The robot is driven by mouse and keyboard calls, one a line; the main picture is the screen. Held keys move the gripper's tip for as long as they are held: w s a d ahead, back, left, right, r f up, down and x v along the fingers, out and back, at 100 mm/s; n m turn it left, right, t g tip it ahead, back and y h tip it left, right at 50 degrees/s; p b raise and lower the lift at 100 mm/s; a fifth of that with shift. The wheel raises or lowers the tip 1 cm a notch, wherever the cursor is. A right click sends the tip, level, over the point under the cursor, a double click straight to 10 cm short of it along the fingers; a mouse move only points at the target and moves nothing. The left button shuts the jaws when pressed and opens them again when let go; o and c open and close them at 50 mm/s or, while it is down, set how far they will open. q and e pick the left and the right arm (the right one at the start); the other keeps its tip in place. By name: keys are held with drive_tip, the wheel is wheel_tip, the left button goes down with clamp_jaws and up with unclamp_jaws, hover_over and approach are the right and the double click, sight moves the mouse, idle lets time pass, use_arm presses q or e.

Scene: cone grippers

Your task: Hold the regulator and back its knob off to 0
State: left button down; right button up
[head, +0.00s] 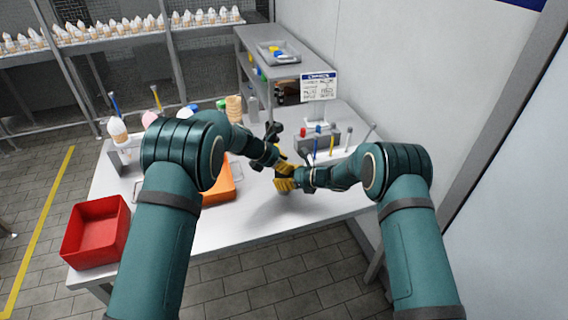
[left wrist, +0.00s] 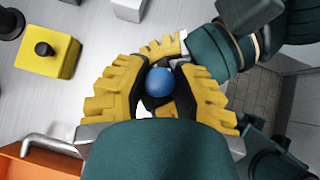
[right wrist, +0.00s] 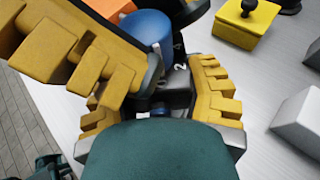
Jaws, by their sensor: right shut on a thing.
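The regulator (right wrist: 177,88) shows in the right wrist view as a grey and dark body with a printed 2, under its blue knob (right wrist: 147,28). My right gripper (right wrist: 160,105) is shut on the regulator's body. My left gripper (left wrist: 160,88) has its yellow fingers on either side of the blue knob, seen end-on in the left wrist view, and they stand apart. I cannot tell whether they touch it. In the head view both grippers meet above the table, left (head: 281,167) and right (head: 287,183), and they hide the regulator. The pointer's reading is not legible.
A yellow block with a black button (left wrist: 47,57) stands on the white table (head: 250,218). An orange tray (head: 222,186) lies beside the grippers, and a red crate (head: 97,235) is at the table's left. A grey tool block (head: 322,138) and a sign (head: 319,86) stand behind.

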idle(0.3)
use_arm(q)
drive_tip(key=shift+m+g, duration=0.5)
drive_tip(key=shift+m, duration=0.2)
use_arm(e)
drive_tip(key=shift+a, duration=0.1)
drive_tip(key=shift+r, duration=0.1)
use_arm(q)
drive_tip(key=c, duration=1)
unclamp_jaws()
drive_tip(key=v, duration=1.2)
drive_tip(key=shift+a+f, duration=0.15)
drive_tip(key=shift+a, duration=0.1)
use_arm(e)
drive_tip(key=o, duration=1.4)
drive_tip(key=shift+c, duration=0.2)
